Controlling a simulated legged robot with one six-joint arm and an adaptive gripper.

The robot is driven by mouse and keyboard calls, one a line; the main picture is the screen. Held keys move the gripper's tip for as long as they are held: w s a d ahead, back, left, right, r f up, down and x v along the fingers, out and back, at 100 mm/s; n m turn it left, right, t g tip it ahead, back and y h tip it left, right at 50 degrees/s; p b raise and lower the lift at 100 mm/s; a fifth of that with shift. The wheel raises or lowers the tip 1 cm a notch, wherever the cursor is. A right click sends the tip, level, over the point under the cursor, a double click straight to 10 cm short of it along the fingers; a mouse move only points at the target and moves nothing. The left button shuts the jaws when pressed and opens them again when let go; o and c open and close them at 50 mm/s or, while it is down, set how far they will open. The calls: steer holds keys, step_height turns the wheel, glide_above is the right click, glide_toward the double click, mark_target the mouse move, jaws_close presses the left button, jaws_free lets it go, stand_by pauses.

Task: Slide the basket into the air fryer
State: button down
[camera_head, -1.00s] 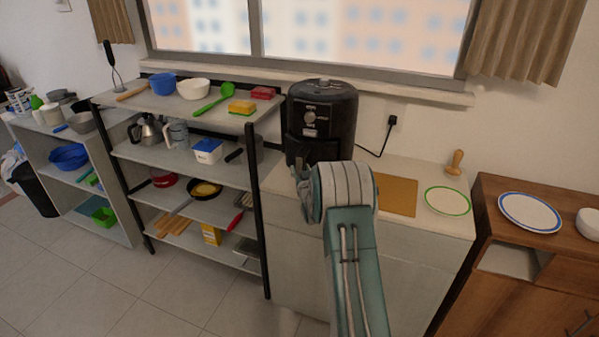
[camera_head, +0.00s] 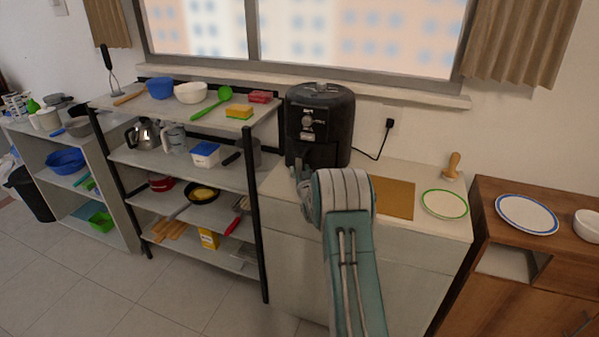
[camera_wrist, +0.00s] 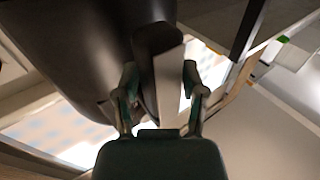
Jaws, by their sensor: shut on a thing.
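The black air fryer (camera_head: 319,115) stands upright on the white counter, against the wall below the window. Its front, with a round dial, faces me. In the wrist view, a dark rounded body (camera_wrist: 75,45) fills the upper left, and the basket's handle (camera_wrist: 166,75) runs between my fingers. My gripper (camera_wrist: 163,95) is shut on this handle.
A brown board (camera_head: 393,197) and a green-rimmed plate (camera_head: 444,204) lie on the counter right of the fryer. A wooden pestle (camera_head: 452,166) stands behind the plate. A shelf rack (camera_head: 215,110) with kitchenware stands close on the left. A power cord runs to the wall socket.

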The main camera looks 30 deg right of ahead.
steer(key=shift+r, duration=0.2)
steer(key=shift+c, duration=0.4)
jaws_free()
steer(key=shift+f, duration=0.1)
steer(key=shift+f, duration=0.15)
steer(key=v, duration=0.9)
stand_by(0.4)
stand_by(0.4)
